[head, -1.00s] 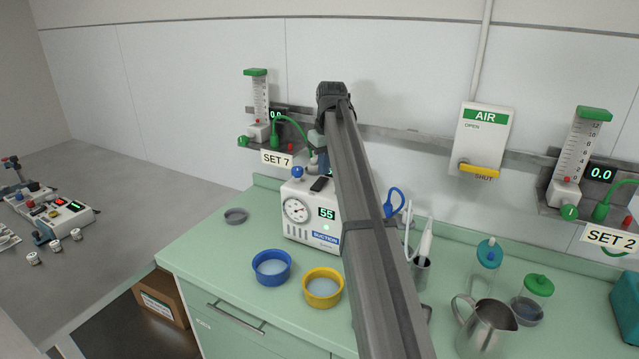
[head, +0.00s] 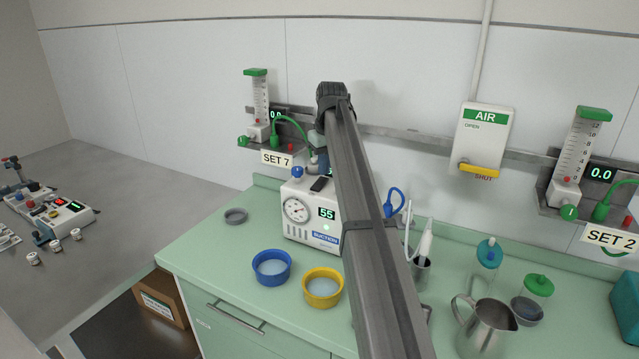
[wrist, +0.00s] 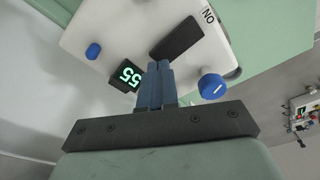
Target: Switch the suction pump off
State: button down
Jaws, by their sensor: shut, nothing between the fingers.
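The suction pump (head: 298,233) is a white box on the green counter, with a round gauge, a lit display reading 55 and a lit green lamp. Two blue knobs sit on the pump, one (wrist: 213,86) to the right of my fingers and one (wrist: 93,51) to the left. My gripper (wrist: 154,72) is shut and empty, its blue fingertips just short of the switch in the picture. I cannot tell whether they touch it. My arm hides part of the pump.
A blue bowl (head: 271,268) and a yellow bowl (head: 322,289) stand before the pump. A grey ring (head: 235,216) lies left. A metal jug (head: 486,328) and lidded jars stand right. The SET 7 flowmeter (head: 259,102) and AIR box (head: 484,140) are on the wall.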

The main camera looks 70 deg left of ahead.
aim_at(325, 178)
jog(key=shift+f, duration=0.7)
dwell(0.5)
jog(key=shift+r, duration=3.55)
jog(key=shift+w, duration=0.1)
